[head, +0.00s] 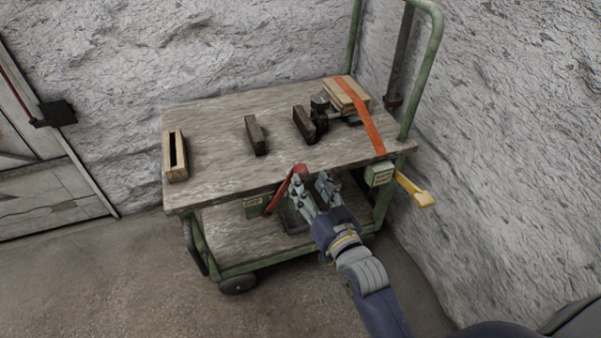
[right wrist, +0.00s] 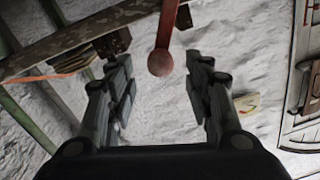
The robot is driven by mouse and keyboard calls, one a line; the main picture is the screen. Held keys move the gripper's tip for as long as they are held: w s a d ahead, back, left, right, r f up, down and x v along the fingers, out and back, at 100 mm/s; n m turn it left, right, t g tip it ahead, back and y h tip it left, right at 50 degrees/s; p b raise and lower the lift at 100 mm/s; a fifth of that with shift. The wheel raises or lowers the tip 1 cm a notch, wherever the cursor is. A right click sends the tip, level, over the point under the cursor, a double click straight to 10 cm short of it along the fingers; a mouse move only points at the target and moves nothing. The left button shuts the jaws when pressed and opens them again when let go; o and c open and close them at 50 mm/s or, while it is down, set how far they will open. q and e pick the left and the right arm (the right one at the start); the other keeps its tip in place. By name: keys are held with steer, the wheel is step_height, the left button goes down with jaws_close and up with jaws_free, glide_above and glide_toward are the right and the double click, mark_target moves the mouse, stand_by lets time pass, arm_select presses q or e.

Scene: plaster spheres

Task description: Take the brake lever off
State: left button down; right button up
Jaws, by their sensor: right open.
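A red lever (head: 283,191) slants up from a small green labelled box (head: 258,204) on the front edge of the cart. I cannot read the label. My right gripper (head: 312,181) is open at the lever's upper end. In the right wrist view the red lever (right wrist: 168,25) ends in a round knob (right wrist: 160,63). The knob lies between the two open fingers (right wrist: 160,88) in that picture, with a gap on each side. A yellow lever (head: 415,190) sticks out at the cart's right corner by another green box (head: 379,174). My left gripper is out of view.
The cart top (head: 215,150) carries a slotted wooden block (head: 177,157), two dark blocks (head: 255,135) and boards (head: 346,94) under an orange strap (head: 362,118). A lower shelf (head: 235,235) lies below. Rough walls stand behind and right. The floor (head: 130,280) at the left is clear.

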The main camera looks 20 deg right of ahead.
mark_target(304, 176)
steer(key=w, duration=0.4)
steer(key=shift+w+a+b, duration=0.1)
steer(key=shift+a+b, duration=0.1)
steer(key=shift+b, duration=0.1)
steer(key=shift+w+a, duration=0.1)
steer(key=shift+w, duration=0.65)
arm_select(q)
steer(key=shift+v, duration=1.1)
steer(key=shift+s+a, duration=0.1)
arm_select(e)
jaws_close()
